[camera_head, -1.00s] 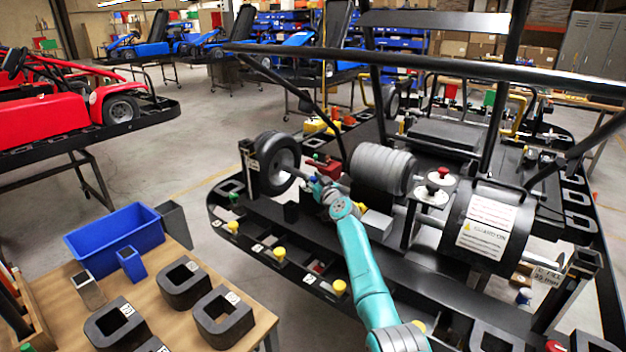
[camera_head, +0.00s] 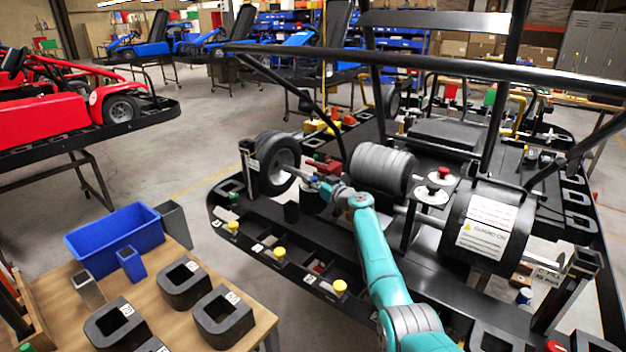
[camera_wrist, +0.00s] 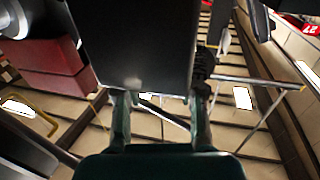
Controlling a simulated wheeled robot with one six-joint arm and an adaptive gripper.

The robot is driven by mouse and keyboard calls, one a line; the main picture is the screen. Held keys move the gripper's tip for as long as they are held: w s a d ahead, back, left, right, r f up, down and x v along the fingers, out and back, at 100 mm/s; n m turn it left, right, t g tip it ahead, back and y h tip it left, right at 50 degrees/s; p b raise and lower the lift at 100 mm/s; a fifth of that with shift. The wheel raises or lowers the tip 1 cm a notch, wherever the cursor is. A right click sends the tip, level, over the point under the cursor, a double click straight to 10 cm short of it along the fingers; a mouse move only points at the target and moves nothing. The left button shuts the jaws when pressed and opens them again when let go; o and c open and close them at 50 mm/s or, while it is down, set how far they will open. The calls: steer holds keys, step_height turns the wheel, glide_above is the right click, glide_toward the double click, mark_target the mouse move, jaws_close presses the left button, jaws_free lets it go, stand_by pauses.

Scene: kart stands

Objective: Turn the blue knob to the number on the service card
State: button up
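My gripper (camera_head: 322,186) is low over the black kart stand (camera_head: 262,222), just right of the black wheel. A white card with "GUARD ON" (camera_head: 487,228) is on the black drum; other text is too small. I cannot identify the service card.
A black wheel (camera_head: 277,162) and a grey ribbed roll (camera_head: 381,168) flank my gripper. Yellow knobs (camera_head: 340,287) line the stand's front edge. A red block (camera_wrist: 62,72) is left in the wrist view. A wooden table (camera_head: 185,318) with a blue bin (camera_head: 115,238) stands front left.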

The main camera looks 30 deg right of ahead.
mark_target(313, 178)
steer(key=shift+o, duration=0.6)
steer(key=shift+r, duration=0.1)
step_height(313, 178, up, 10)
steer(key=shift+f, duration=0.1)
